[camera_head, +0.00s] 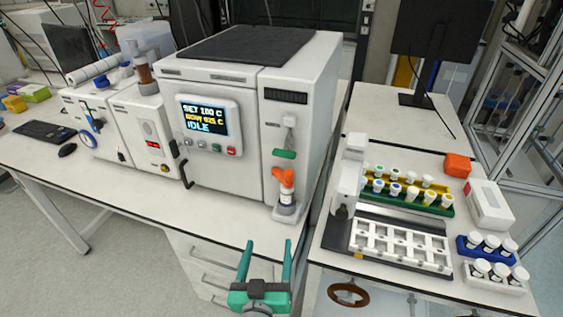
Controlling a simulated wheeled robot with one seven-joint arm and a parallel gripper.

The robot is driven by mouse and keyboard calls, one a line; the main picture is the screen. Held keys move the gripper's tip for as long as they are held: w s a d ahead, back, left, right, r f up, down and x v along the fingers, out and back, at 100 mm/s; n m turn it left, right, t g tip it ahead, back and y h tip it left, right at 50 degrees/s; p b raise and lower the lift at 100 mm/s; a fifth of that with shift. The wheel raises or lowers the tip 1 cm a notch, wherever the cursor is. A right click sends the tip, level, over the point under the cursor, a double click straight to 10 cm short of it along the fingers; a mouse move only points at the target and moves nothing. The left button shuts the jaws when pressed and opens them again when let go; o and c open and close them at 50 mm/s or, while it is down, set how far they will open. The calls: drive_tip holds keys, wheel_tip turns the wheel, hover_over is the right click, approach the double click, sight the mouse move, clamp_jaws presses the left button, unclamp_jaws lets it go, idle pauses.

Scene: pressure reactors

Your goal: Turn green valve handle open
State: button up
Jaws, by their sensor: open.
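The green valve handle (284,154) is a short flat bar, roughly level, on the front of the large white reactor cabinet (225,155), at its right side. My gripper (265,252), teal with two fingers pointing away from me, is open and empty at the bottom middle. It is well in front of and below the handle, apart from it and from the cabinet.
The left bench (110,180) carries smaller white instruments (143,130), a keyboard (44,132) and a mouse (67,150). On the right bench stand a white rack (400,248), vial holders (408,193) and a monitor (438,35). A narrow gap separates the benches.

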sight(282, 155)
drive_tip(key=w+r+m+h, duration=0.2)
drive_tip(key=w+r, duration=0.1)
drive_tip(key=r, duration=0.6)
drive_tip(key=w+r+m+h, duration=0.2)
drive_tip(key=w+r+m, duration=0.1)
drive_tip(key=r, duration=0.5)
drive_tip(key=x, duration=1.1)
drive_tip(key=shift+d+r, duration=0.1)
drive_tip(key=shift+r, duration=0.05)
drive_tip(key=shift+a, duration=0.2)
drive_tip(key=c, duration=0.3)
drive_tip(key=shift+s, duration=0.1)
drive_tip(key=c, duration=0.7)
drive_tip(key=shift+c, duration=0.2)
